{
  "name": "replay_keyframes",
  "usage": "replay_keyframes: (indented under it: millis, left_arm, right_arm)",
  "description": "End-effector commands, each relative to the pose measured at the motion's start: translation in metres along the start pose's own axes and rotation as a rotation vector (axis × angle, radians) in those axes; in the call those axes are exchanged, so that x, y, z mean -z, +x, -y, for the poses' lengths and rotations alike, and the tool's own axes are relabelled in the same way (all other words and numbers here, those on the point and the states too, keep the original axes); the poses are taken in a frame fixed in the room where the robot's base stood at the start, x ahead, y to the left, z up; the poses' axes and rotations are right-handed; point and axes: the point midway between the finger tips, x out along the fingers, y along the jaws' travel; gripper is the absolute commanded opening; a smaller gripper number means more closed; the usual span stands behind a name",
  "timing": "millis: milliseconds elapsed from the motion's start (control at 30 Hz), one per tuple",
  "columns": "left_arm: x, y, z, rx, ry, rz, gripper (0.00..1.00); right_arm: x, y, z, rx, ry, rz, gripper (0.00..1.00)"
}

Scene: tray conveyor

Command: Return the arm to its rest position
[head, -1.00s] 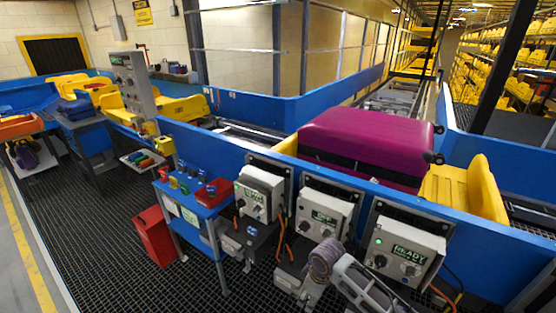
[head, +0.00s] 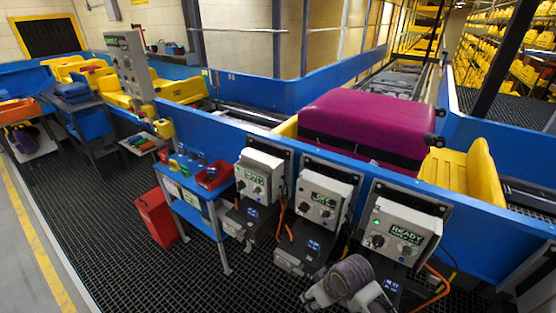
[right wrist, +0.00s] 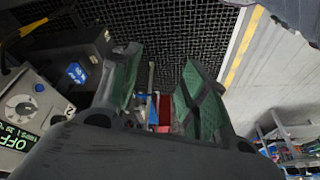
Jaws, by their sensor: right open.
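My right arm shows at the bottom of the head view, right of centre, in front of the control boxes. Its gripper (head: 320,292) is low in the frame and partly seen. In the right wrist view the two green-padded fingers (right wrist: 163,92) stand apart, with nothing held between them. Floor grating and a small red thing show through the gap. My left gripper is not in view.
Control boxes (head: 401,232) line the blue conveyor wall (head: 232,127); the rightmost reads READY with a green light. A purple suitcase (head: 366,128) lies in a yellow tray (head: 463,171). A blue side table (head: 193,182) and red bin (head: 158,215) stand left on grating.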

Motion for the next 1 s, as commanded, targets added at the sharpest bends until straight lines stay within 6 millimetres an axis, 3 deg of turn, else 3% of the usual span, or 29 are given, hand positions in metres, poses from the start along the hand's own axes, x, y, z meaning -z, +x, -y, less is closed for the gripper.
replay_keyframes:
  millis: [500,1000]
  left_arm:
    - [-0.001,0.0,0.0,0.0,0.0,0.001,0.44]
    - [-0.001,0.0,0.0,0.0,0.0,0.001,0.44]
  right_arm:
    - [-0.067,-0.039,-0.027,-0.117,0.248,-0.016,0.44]
    - [-0.104,-0.061,-0.044,-0.195,0.355,-0.003,0.44]
